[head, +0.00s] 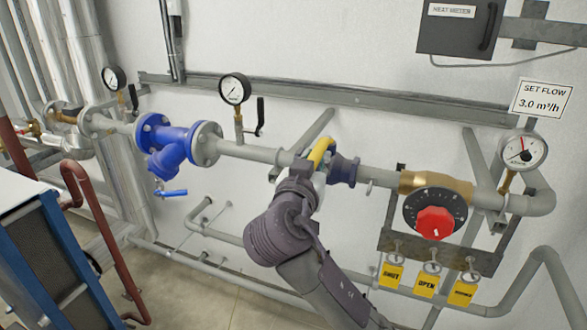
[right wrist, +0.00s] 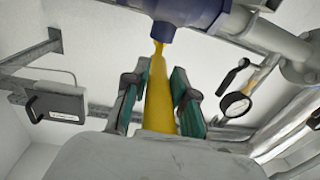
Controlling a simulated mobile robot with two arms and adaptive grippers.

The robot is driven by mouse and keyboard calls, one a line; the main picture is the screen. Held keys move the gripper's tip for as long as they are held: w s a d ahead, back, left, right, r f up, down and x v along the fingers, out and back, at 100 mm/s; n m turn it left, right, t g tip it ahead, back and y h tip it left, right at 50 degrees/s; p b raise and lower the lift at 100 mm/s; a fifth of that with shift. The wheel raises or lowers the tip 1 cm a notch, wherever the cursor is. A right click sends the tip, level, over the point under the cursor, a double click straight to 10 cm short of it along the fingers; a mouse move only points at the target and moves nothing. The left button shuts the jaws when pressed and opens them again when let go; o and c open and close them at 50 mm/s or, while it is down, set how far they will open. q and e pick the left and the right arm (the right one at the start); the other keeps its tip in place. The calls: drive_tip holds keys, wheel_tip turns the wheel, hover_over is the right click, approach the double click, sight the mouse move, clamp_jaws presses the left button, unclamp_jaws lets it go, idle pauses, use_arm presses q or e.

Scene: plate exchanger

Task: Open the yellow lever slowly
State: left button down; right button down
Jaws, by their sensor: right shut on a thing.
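The yellow lever (head: 318,152) sits at a valve on the grey pipe, in the middle of the head view. In the right wrist view the yellow lever (right wrist: 159,95) runs from the dark blue valve body (right wrist: 178,12) down between my green-padded fingers. My right gripper (right wrist: 160,90) is shut on the lever. In the head view my right gripper (head: 305,170) and arm cover part of the valve and the lever's lower end. My left gripper is not in view.
A blue strainer (head: 165,145) with a small blue handle is on the pipe to the left. A red knob (head: 435,223) on a black dial is to the right, above yellow tags (head: 426,284). A blue-framed unit (head: 45,260) is at lower left.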

drive_tip(key=shift+s+d+n+y, duration=0.15)
drive_tip(key=shift+d+n+y, duration=0.45)
drive_tip(key=shift+y, duration=0.2)
drive_tip(key=c, duration=0.9)
unclamp_jaws()
drive_tip(key=shift+d, duration=0.15)
drive_tip(key=shift+c, duration=0.2)
drive_tip(key=v, duration=0.7)
drive_tip(key=shift+s+f, duration=0.15)
drive_tip(key=shift+s, duration=0.1)
